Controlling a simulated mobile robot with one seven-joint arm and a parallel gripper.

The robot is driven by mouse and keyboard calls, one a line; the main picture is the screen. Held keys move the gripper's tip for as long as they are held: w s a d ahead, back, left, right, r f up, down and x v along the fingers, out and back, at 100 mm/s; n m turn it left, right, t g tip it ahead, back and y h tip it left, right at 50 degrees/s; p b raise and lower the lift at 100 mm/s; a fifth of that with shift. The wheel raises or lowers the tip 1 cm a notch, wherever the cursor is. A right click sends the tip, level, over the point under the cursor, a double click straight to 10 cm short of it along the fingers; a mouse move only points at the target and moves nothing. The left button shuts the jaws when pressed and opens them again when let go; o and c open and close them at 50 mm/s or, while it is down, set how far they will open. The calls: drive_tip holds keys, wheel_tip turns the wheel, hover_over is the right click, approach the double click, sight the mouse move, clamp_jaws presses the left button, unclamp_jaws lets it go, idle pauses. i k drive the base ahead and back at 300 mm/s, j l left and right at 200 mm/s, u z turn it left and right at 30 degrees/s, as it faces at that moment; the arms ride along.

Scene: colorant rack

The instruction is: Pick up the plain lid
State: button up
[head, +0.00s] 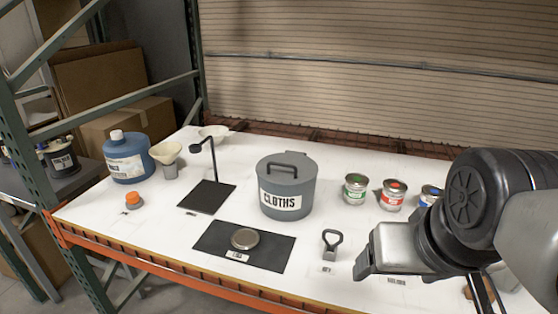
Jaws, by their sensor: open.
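A round metal disc (245,238), which looks like the plain lid, lies flat on a black mat (213,251) at the front middle of the white tabletop. A small white label (237,256), too small to read surely, is at its front edge. My gripper (364,262) is at the right, above the table and well to the right of the disc, not touching it. It is open, and nothing shows between its fingers. The gripper is seen from the side, and part of it is hidden by its own housing.
A grey CLOTHS bin (286,190) with a handled lid stands behind the mat. A black stand (208,194), blue jug (127,160) and orange-capped item (133,200) are left.

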sight(245, 238)
drive_tip(key=u, duration=0.95)
drive_tip(key=i+l+z, duration=0.1)
drive_tip(key=l+z, duration=0.35)
drive_tip(key=i+l+z, duration=0.15)
drive_tip(key=l+z, duration=0.25)
drive_tip(key=u, duration=1.4)
drive_tip(key=j+z, duration=0.1)
drive_tip(key=z, duration=0.55)
drive_tip(key=i+j+z, duration=0.1)
drive_tip(key=j+z, duration=1.05)
drive_tip(key=j, duration=0.35)
drive_tip(key=k+j+z, duration=0.15)
drive_tip(key=j, duration=0.35)
